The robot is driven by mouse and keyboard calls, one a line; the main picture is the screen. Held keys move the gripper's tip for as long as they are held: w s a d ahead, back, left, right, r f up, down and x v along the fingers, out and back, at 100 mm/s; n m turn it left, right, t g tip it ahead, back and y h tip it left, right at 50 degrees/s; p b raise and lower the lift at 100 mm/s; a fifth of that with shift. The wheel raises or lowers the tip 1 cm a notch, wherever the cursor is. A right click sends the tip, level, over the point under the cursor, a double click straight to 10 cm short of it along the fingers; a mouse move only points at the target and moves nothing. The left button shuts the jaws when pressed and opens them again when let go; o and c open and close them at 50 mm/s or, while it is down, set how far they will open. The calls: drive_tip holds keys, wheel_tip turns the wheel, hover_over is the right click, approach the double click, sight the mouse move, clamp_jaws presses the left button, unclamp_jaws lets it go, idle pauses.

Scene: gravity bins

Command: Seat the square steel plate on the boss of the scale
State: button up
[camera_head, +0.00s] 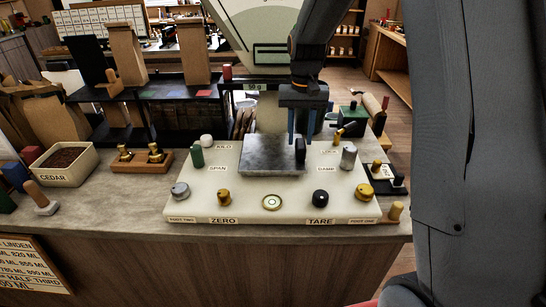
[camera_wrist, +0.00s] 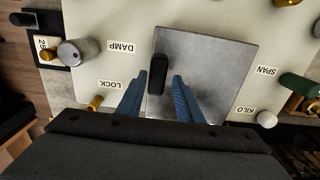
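The square steel plate (camera_head: 268,158) lies over the middle of the cream scale (camera_head: 225,190), and its surface also shows in the wrist view (camera_wrist: 215,75). A black upright grip (camera_head: 300,151) stands near the plate's right edge in the head view; the wrist view shows it too (camera_wrist: 159,73). My gripper (camera_head: 301,139) is above that side of the plate. In the wrist view its blue fingers (camera_wrist: 160,77) are on either side of the black grip, with small gaps. The boss is hidden under the plate, so I cannot tell whether the plate sits on it.
Knobs surround the plate on the scale, including a green one (camera_head: 197,156), a grey one (camera_head: 348,157) and a black one (camera_head: 320,197). A round level (camera_head: 271,202) is in front. Left stand brass weights (camera_head: 155,153) and a CEDAR box (camera_head: 88,177).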

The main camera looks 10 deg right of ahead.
drive_tip(key=shift+a+r+p, duration=0.15)
drive_tip(key=shift+r+p, duration=0.35)
drive_tip(key=shift+r, duration=0.25)
drive_tip(key=shift+a+r+p, duration=0.15)
drive_tip(key=shift+r+p, duration=0.35)
drive_tip(key=shift+r, duration=0.2)
drive_tip(key=o, duration=0.6)
drive_tip(key=shift+c, duration=0.2)
wheel_tip(320, 180, up, 8)
drive_tip(key=b, duration=0.2)
drive_tip(key=shift+b, duration=0.4)
drive_tip(key=shift+f, duration=0.15)
